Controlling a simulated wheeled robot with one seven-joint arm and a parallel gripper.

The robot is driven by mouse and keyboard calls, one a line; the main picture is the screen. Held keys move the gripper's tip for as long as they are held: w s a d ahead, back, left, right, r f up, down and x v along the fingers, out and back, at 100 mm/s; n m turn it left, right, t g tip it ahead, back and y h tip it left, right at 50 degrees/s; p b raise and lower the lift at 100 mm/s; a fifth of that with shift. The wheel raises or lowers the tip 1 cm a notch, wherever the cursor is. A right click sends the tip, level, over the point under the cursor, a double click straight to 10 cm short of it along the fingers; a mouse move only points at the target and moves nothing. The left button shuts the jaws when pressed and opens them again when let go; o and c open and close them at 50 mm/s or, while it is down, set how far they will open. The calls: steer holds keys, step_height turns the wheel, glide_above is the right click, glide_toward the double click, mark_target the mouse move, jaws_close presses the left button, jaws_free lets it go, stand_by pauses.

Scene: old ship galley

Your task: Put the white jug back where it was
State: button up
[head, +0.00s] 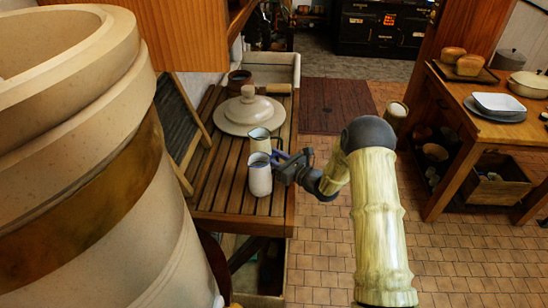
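A white jug (260,178) with a blue rim stands upright at the front right of a slatted wooden rack; I cannot tell whether its base touches the slats. A second pale jug (259,143) with a greenish inside is just behind it. My gripper (281,160) reaches in from the right, at the white jug's right side by its blue handle. The fingers are small and overlap the handle, so I cannot tell whether they are closed on it.
A large lidded cream dish (249,112) and a brown pot (239,79) sit farther back on the rack (225,197). A dark slate board (178,117) leans at left. A huge stoneware vessel (80,160) blocks the left foreground. A wooden table (455,107) stands right; tiled floor between is open.

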steer(key=shift+r, duration=0.1)
steer(key=b+v, duration=0.4)
steer(key=v, duration=0.8)
steer(key=shift+r, duration=0.1)
steer(key=s+a+n+g, duration=0.1)
steer(key=s+n+g, duration=0.1)
steer(key=s, duration=0.1)
steer(key=s+a+n+g, duration=0.2)
steer(key=s+n+g, duration=0.1)
steer(key=s, duration=0.1)
steer(key=s+a+r+n+g, duration=0.1)
steer(key=s+n+g, duration=0.1)
steer(key=s+g, duration=0.1)
steer(key=shift+s+a, duration=0.15)
steer(key=shift+a, duration=0.2)
steer(key=s+d+f+n+g+h, duration=0.1)
steer(key=s+d+n+g+h, duration=0.5)
steer(key=s+n+h, duration=0.6)
steer(key=s+d+r+n+t+h, duration=0.2)
steer(key=d+r+n+t, duration=0.1)
steer(key=d+n+t, duration=0.2)
steer(key=d+n, duration=0.2)
steer(key=d, duration=0.1)
steer(key=shift+s+d+r, duration=0.25)
